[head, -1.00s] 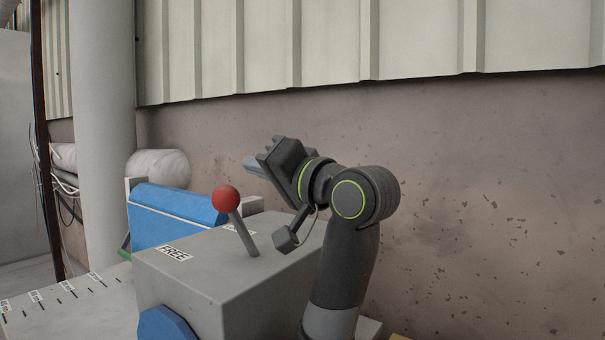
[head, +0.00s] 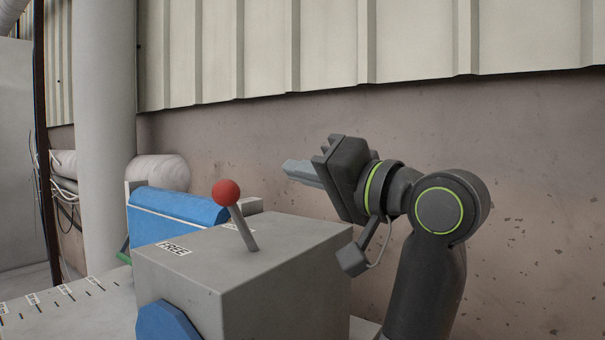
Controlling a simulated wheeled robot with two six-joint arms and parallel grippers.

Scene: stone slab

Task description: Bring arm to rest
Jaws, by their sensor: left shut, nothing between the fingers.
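My left gripper (head: 291,169) is in the head view, raised to the right of the lever and in front of the brown wall. Its fingers point left and are shut with nothing held. A lever with a red ball knob (head: 226,193) stands tilted on top of a grey box (head: 290,258). The gripper is apart from the lever, with a visible gap between the fingers and the knob. My right gripper is out of the picture.
The grey box carries a "FREE" label (head: 174,247). A blue part (head: 178,206) lies behind it, and a marked scale surface (head: 70,305) runs at the lower left. A pale pipe (head: 108,150) stands at the left. The brown wall (head: 540,190) closes off the back.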

